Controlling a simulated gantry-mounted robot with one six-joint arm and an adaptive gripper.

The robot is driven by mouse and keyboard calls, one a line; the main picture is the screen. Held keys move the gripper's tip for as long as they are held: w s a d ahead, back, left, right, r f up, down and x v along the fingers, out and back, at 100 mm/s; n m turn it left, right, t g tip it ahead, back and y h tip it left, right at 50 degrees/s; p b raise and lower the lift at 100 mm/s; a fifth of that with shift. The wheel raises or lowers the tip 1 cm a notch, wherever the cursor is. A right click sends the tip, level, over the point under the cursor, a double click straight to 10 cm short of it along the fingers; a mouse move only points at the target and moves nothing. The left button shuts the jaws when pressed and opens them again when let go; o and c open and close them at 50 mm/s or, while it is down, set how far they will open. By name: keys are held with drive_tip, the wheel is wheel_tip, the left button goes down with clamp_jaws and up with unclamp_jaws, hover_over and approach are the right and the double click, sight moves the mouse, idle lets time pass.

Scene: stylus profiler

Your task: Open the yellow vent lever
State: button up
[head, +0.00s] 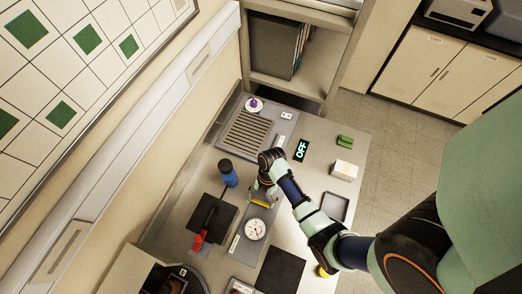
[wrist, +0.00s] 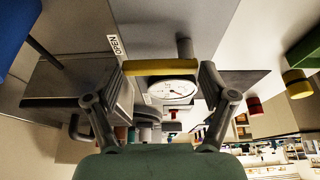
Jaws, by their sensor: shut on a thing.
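The yellow vent lever (wrist: 160,67) is a bar lying level across the wrist view, between the two fingers of my gripper (wrist: 160,76). My gripper is shut on the lever, one finger at each end of the bar. A white label reading OPEN (wrist: 116,46) is just left of the lever. A round white dial gauge (wrist: 172,90) shows just below the bar. In the head view my gripper (head: 266,188) is over the grey unit, with a bit of the yellow lever (head: 260,203) showing below it and the gauge (head: 255,229) nearer the front.
A blue-bodied cylinder with a black top (head: 228,173) stands left of my gripper. A black pad with a red-handled item (head: 199,240) lies beyond the gauge's left. A slatted grey plate (head: 246,135) is behind. A black OFF display (head: 301,151) and a grey tray (head: 335,207) are to the right.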

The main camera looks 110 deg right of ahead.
drive_tip(key=o, duration=1.5)
drive_tip(key=shift+o, duration=0.2)
drive_tip(key=shift+r, duration=0.1)
drive_tip(key=v, duration=0.7)
drive_tip(key=shift+d+r, duration=0.1)
